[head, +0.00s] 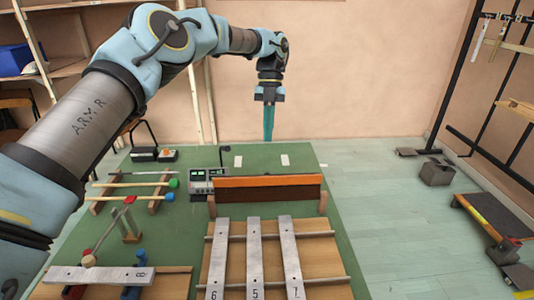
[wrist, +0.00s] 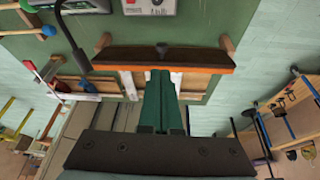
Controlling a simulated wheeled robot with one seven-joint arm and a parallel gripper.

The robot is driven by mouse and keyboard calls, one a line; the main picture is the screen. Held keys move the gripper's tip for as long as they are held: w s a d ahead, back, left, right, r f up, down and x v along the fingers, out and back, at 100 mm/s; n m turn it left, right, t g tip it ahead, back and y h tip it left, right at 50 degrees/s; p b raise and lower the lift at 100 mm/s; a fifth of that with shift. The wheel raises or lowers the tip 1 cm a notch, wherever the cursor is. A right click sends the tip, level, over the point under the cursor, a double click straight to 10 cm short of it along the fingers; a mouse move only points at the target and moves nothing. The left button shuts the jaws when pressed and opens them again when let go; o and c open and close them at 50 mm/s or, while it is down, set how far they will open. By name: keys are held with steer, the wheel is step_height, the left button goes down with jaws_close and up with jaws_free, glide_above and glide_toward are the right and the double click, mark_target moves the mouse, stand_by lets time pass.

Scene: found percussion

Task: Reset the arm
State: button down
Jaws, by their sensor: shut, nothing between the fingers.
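My gripper (head: 268,138) is held up in the air with its green fingers pointing down, above the far part of the green mat (head: 245,160). The fingers are together and empty. In the wrist view my gripper (wrist: 162,75) shows at the middle, its tips in front of the long orange and dark bar. My arm reaches from the left across the top of the head view. Nothing touches the fingers in either view that I can make out.
A long orange-topped box (head: 268,190) stands below, beside a grey device (head: 205,181). Metal bars numbered 6, 5 and 7 (head: 252,260) lie in front. Mallets (head: 125,184) rest on a rack at left. Shelves stand back left; floor at right is partly clear.

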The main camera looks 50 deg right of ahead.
steer(key=shift+v, duration=0.8)
steer(key=shift+s+r, duration=0.1)
steer(key=w+a+r+n+t+h, duration=0.1)
steer(key=w+a+n, duration=0.8)
steer(key=a, duration=0.4)
steer(key=w+a+r+n+t+h, duration=0.1)
steer(key=w+a+n, duration=0.5)
steer(key=a+n, duration=0.6)
steer(key=a+f+n+h, duration=0.1)
steer(key=a+n, duration=1)
steer(key=a, duration=0.7)
steer(key=s+a+f+n+t, duration=0.1)
steer(key=s+a+n, duration=0.3)
steer(key=a+n, duration=0.2)
steer(key=s+a+n+t, duration=0.1)
steer(key=s+a+n, duration=0.3)
steer(key=a+n, duration=0.2)
steer(key=shift+s+a+f+n+h, duration=0.3)
steer(key=shift+s+a+f+n, duration=0.1)
steer(key=shift+a, duration=0.7)
